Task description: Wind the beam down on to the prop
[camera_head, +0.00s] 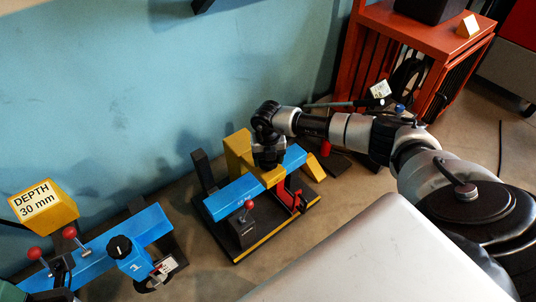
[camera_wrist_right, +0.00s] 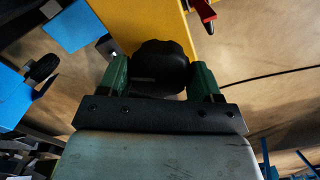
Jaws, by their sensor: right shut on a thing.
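My right gripper (camera_head: 268,160) reaches down over the yellow frame (camera_head: 238,148) from the right. In the right wrist view my right gripper (camera_wrist_right: 160,80) has its green fingers shut on either side of a black lobed knob (camera_wrist_right: 160,60), beside the yellow frame (camera_wrist_right: 135,20). The blue beam (camera_head: 230,194) runs slantwise through the yellow frame, above a dark base (camera_head: 243,255). A red part (camera_head: 287,196) is beside the beam on the base; I cannot tell whether it is the prop. The gap under the beam is hidden.
Another blue bar (camera_head: 150,225) and a yellow "DEPTH 30 mm" block (camera_head: 43,206) are at the left. An orange cabinet (camera_head: 400,30) stands behind at the right. The blue wall is close behind.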

